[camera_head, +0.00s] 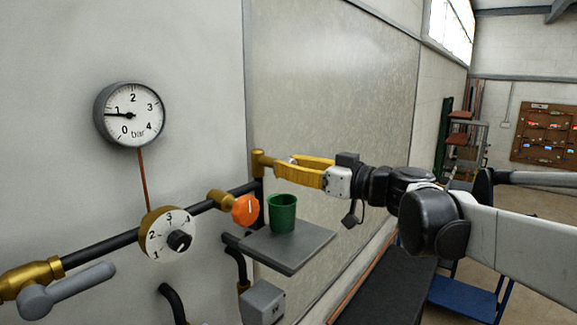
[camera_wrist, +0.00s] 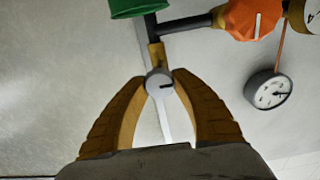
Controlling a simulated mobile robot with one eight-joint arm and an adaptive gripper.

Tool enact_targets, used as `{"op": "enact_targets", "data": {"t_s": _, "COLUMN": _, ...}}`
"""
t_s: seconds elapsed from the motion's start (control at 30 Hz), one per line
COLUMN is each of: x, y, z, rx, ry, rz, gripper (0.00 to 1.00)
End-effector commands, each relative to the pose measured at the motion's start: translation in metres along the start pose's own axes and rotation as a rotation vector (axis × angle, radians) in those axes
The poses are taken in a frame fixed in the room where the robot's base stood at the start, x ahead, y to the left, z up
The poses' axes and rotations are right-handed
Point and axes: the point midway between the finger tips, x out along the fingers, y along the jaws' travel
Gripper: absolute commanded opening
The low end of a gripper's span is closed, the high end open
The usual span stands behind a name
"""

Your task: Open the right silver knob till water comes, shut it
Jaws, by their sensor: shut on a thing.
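The right silver knob (camera_wrist: 159,84) is a small round grey cap with a dark mark, on the end of a brass fitting (camera_head: 259,163). My gripper (camera_head: 283,168) has its two yellow fingers on either side of the knob and is shut on it. The wrist view shows the fingertips (camera_wrist: 165,82) at the knob's sides. In the head view the fingers hide the knob. A green cup (camera_head: 282,214) stands on a grey shelf (camera_head: 290,251) below and right of the fitting. I see no water stream in either view.
An orange knob (camera_head: 245,209), a numbered dial (camera_head: 167,234) and a grey lever (camera_head: 66,290) sit along the pipe to the left. A round pressure gauge (camera_head: 131,115) on the wall points near 1 bar. A dark bench (camera_head: 392,285) stands at lower right.

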Motion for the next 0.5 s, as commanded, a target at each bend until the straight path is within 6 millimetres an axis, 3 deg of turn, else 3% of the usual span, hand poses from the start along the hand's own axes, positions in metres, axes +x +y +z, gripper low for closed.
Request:
{"op": "enact_targets", "data": {"t_s": 0.27, "x": 0.0002, "y": 0.0005, "z": 0.0, "rx": 0.094, "ry": 0.002, "rz": 0.0, "gripper": 0.01}}
{"op": "enact_targets", "data": {"t_s": 0.5, "x": 0.0002, "y": 0.0013, "z": 0.0007, "rx": 0.282, "ry": 0.002, "rz": 0.0, "gripper": 0.01}}
